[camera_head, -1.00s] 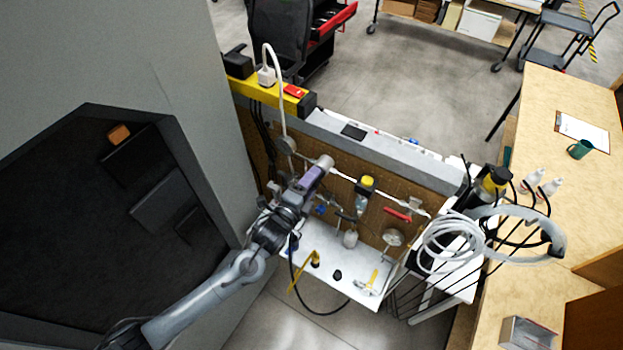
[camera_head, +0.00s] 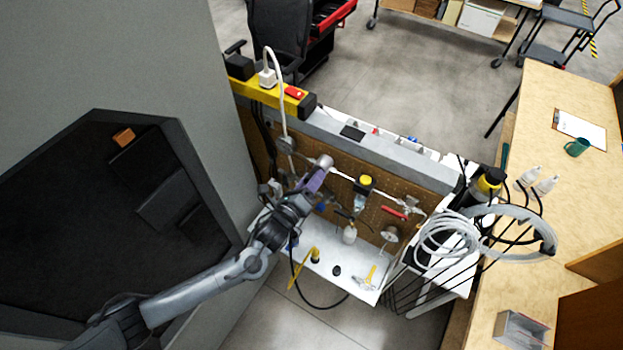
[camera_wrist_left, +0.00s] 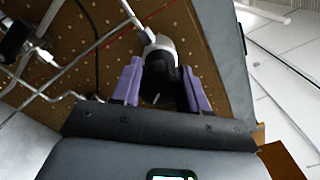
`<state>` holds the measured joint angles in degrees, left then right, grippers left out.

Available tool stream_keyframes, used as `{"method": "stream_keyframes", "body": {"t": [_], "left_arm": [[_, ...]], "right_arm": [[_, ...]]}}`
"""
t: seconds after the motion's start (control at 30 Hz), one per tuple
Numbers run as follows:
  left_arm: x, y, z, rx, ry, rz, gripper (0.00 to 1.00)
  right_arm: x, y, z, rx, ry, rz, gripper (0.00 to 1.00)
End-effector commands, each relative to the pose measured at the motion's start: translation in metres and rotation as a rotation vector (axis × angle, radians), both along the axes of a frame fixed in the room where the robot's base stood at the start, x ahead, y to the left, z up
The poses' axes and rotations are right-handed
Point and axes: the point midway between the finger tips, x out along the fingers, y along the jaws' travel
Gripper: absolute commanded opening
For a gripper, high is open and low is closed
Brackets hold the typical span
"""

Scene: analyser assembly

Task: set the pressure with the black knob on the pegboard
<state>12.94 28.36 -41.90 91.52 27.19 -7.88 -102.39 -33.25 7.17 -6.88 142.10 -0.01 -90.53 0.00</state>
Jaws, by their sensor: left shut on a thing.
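The pegboard (camera_head: 405,190) stands upright behind the white shelf and also shows in the left wrist view (camera_wrist_left: 195,35). My left gripper (camera_head: 319,176) is at the pegboard's left part. In the left wrist view its two purple fingers (camera_wrist_left: 160,88) are on either side of the black knob (camera_wrist_left: 160,75), shut on it. The knob sits on a grey metal regulator body (camera_wrist_left: 158,46) joined to a pipe. In the head view the gripper hides the knob, and only the grey end of the regulator (camera_head: 324,160) shows. Any pressure reading is too small to tell.
A yellow-topped filter unit (camera_head: 365,182), a red-handled part (camera_head: 394,212) and a round gauge (camera_head: 390,234) are right of the gripper. A coiled hose (camera_head: 445,238) hangs at the right.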

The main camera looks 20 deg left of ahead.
Motion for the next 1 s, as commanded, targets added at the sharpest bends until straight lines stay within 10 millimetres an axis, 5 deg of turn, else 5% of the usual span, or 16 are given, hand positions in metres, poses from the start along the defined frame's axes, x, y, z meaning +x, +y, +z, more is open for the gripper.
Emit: {"method": "stream_keyframes", "body": {"t": [0.57, 0.6, 0.7, 1.0], "left_arm": [[0.0001, 0.0008, -0.0009, 0.032, -0.004, 0.001, 0.13], [0.0001, 0.0008, -0.0009, 0.032, -0.004, 0.001, 0.50], [0.0001, 0.0006, -0.0007, 0.031, -0.004, 0.001, 0.65], [-0.0004, 0.0001, -0.0004, 0.030, -0.005, 0.000, 0.69]], "right_arm": [[0.0001, 0.0019, 0.0012, 0.008, 0.000, -0.005, 0.43], [0.0002, 0.0020, 0.0012, 0.008, 0.000, -0.006, 0.43], [0.0002, 0.0020, 0.0012, 0.008, 0.000, -0.006, 0.43], [0.0002, 0.0019, 0.0013, 0.008, 0.000, -0.006, 0.43]]}}
